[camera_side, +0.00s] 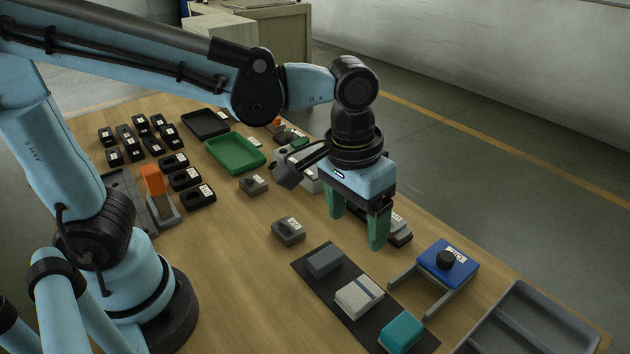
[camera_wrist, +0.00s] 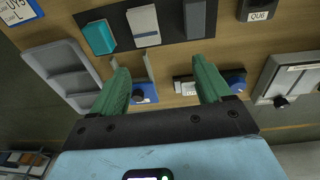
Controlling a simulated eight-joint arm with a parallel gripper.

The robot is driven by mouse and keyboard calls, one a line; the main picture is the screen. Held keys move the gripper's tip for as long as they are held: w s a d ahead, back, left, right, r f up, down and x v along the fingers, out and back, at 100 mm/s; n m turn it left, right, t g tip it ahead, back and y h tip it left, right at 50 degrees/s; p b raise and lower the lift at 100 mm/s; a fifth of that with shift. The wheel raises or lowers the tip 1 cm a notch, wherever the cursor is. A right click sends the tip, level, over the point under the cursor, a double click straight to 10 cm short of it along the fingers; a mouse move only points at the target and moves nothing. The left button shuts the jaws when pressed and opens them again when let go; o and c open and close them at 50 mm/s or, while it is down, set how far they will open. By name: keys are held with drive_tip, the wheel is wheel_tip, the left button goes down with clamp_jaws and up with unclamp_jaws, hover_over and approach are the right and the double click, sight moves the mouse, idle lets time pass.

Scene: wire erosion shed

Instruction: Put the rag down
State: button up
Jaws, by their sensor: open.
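A pale folded cloth with a dark stripe, which looks like the rag (camera_side: 359,297), lies flat on the dark mat (camera_side: 320,276) between a dark grey block (camera_side: 325,261) and a teal block (camera_side: 401,333). In the wrist view the rag (camera_wrist: 144,25) also lies between the teal block (camera_wrist: 99,37) and the grey one. My gripper (camera_side: 358,216) has green fingers spread wide with nothing between them. It is raised over the table behind the mat, apart from the rag. In the wrist view my gripper (camera_wrist: 160,70) points at bare wood and small fixtures.
A blue block with a black knob (camera_side: 447,262) sits in a grey fork-shaped holder, right of my gripper. A grey compartment tray (camera_side: 527,325) stands at the front right. A small labelled grey block (camera_side: 288,231) is left of the mat. A green tray (camera_side: 235,153) lies farther back.

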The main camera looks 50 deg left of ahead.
drive_tip(key=s+a+t, duration=0.1)
drive_tip(key=a+t, duration=0.5)
drive_tip(key=a, duration=0.8)
drive_tip(key=shift+a+y, duration=0.15)
drive_tip(key=shift+y, duration=0.15)
drive_tip(key=shift+r, duration=0.1)
drive_tip(key=shift+o, duration=0.6)
